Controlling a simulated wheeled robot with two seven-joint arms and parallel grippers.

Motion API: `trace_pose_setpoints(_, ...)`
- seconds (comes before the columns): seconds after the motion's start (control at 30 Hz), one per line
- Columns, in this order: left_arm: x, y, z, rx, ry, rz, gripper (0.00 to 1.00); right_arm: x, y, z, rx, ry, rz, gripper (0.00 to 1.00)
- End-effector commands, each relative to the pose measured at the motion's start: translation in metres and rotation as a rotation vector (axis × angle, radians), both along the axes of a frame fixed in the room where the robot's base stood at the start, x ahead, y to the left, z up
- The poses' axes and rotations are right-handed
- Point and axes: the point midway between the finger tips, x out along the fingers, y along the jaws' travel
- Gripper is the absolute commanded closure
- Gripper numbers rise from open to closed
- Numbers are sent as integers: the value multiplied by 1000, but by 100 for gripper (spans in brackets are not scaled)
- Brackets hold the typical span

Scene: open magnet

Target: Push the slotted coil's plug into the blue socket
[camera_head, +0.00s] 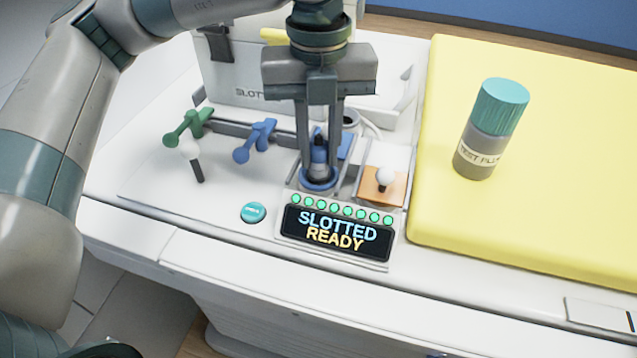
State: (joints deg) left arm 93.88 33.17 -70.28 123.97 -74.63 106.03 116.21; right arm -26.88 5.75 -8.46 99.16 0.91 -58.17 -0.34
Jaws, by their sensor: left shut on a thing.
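My left gripper (319,158) comes down from above, its fingers shut on the dark plug (319,151). The plug stands upright with its lower end at the round blue socket (318,183). How deep it sits cannot be made out. The display (338,232) in front of the socket reads "SLOTTED READY" under a row of lit green lamps. My right gripper is not in view.
Green (188,128) and blue (255,141) levers stand left of the socket. An orange block with a white knob (382,186) is close on its right. A teal button (253,212) lies front left. A teal-capped bottle (491,130) stands on the yellow pad (575,160).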

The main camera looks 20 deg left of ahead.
Motion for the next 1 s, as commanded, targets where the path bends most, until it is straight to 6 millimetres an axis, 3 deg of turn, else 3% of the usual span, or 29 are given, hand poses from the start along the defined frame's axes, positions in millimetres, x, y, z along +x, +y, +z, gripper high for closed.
trace_pose_setpoints(0.23, 0, 0, 1, 0, 0, 0, 100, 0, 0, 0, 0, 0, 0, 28)
trace_pose_setpoints(0.27, 0, 0, 1, 0, 0, 0, 72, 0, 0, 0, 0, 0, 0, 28)
trace_pose_setpoints(0.33, 0, 0, 0, 0, 0, 0, 57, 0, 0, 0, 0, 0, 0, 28)
trace_pose_setpoints(0.77, 0, 0, 4, 0, -1, 0, 57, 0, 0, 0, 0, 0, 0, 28)
trace_pose_setpoints(1.0, 1, 0, 28, -1, -4, 1, 57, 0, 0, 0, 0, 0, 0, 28)
